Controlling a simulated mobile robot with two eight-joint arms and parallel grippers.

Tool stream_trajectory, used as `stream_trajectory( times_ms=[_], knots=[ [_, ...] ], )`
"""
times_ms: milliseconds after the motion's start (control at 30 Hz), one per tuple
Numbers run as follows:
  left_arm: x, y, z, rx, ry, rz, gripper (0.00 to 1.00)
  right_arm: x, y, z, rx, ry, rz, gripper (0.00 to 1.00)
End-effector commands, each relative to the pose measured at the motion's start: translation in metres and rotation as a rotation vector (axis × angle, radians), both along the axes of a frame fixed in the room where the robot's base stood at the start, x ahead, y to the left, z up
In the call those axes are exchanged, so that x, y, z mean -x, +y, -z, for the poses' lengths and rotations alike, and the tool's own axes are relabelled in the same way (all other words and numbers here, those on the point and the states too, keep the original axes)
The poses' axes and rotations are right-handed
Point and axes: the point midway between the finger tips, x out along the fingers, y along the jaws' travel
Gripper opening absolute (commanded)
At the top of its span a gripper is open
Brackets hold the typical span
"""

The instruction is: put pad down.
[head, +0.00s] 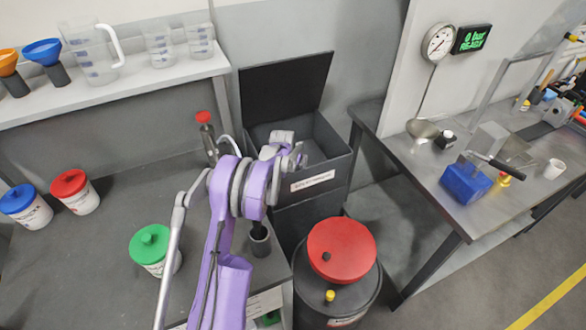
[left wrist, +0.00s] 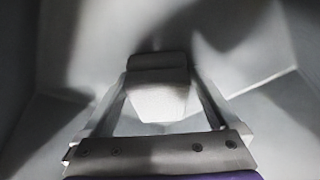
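My left arm, purple and grey, reaches over the black bin (head: 313,187), whose lid (head: 285,92) stands open. My left gripper (head: 290,152) is at the bin's opening in the head view, and its fingertips are hard to make out there. In the left wrist view the gripper (left wrist: 160,78) points down between grey walls. A pale grey block-like piece, which looks like the pad (left wrist: 160,100), spans the space between the two fingers and appears to touch both. Its underside is hidden. My right gripper is in neither view.
A drum with a red lid (head: 342,250) stands in front of the bin. Green (head: 153,247), red (head: 75,190) and blue-lidded (head: 24,205) tubs stand on the left bench. The right bench (head: 440,188) holds a blue block (head: 466,184) and a cup (head: 554,169).

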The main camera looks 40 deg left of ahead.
Motion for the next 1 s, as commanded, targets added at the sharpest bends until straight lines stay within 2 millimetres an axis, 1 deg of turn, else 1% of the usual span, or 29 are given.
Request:
stream_trajectory(
  times_ms=[367,467,500,567,667,800,1000],
  knots=[
    [-0.001,-0.002,0.0,0.002,-0.001,0.003,1.0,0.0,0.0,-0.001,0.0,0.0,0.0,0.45],
    [-0.001,-0.002,-0.007,0.002,-0.002,0.003,1.0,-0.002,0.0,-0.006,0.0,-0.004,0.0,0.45],
    [0.001,-0.003,-0.01,0.002,-0.001,0.003,1.0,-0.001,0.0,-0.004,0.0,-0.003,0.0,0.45],
    [0.005,-0.003,-0.018,0.001,0.0,0.002,1.0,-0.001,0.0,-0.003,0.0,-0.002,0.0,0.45],
    [0.013,-0.005,-0.035,0.001,0.0,0.002,1.0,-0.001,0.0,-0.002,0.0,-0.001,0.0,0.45],
    [0.025,-0.009,-0.065,0.001,0.0,0.0,1.0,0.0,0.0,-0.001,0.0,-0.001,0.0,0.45],
    [0.037,-0.013,-0.099,0.002,-0.001,0.001,1.0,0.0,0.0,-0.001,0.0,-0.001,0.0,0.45]
  ],
)
